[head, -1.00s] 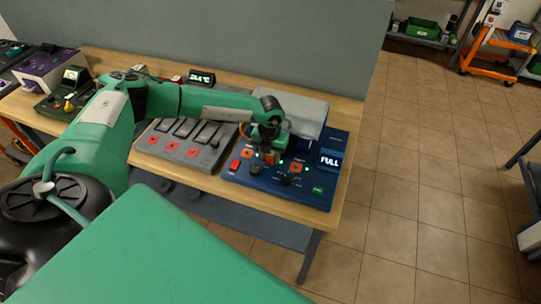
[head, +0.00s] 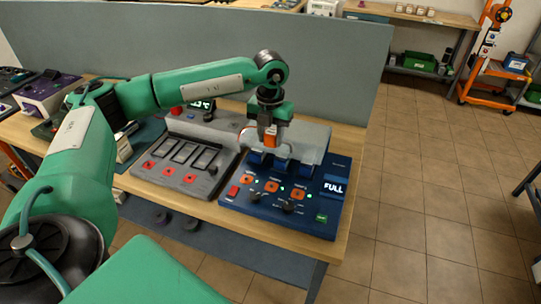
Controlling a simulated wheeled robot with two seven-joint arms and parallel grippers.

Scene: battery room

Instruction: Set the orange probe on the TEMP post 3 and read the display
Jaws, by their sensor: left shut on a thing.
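My left gripper (head: 270,132) is shut on a small orange piece, seemingly the orange probe (head: 271,138). It holds it in the air above the back part of the blue unit (head: 310,221). The post labels are too small to read surely. My right gripper is not in view.
A grey unit (head: 205,187) with red squares and several slots stands left of the blue one on the wooden table (head: 334,247). A grey partition (head: 340,75) rises behind. Tiled floor (head: 420,200) is clear to the right; an orange trolley (head: 487,70) stands far back.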

